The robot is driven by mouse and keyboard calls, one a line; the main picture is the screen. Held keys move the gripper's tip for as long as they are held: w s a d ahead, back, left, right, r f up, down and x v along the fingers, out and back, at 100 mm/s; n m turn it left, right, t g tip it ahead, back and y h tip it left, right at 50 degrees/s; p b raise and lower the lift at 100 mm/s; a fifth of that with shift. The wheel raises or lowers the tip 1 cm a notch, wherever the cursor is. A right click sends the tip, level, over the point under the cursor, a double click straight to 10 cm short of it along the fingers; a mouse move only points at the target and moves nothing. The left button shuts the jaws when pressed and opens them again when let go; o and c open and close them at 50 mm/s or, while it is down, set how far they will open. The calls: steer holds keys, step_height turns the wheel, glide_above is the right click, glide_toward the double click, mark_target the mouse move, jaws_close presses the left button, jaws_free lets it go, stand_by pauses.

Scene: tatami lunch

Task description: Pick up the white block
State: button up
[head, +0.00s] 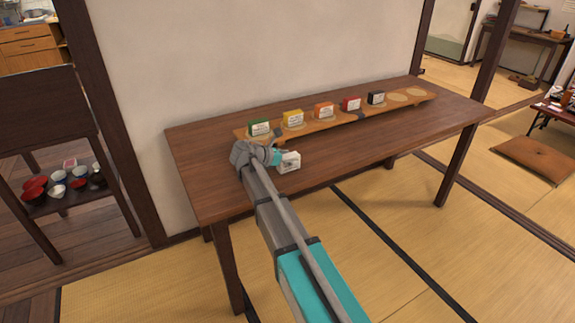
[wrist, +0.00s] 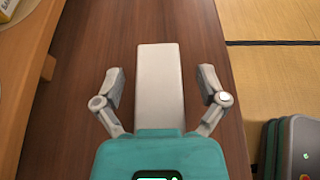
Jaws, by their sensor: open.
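The white block (head: 290,161) stands on the dark wooden table near its front edge, in front of the tray in the head view. In the wrist view the white block (wrist: 160,80) lies between the two fingers of my gripper (wrist: 161,87). The fingers are open, with a gap on each side of the block. The near end of the block is hidden by the gripper's body. In the head view my gripper (head: 275,157) is just left of the block, partly hidden by the arm.
The table's (head: 400,139) right part is clear.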

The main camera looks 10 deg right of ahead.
stand_by(0.4)
steer(key=c, duration=1.2)
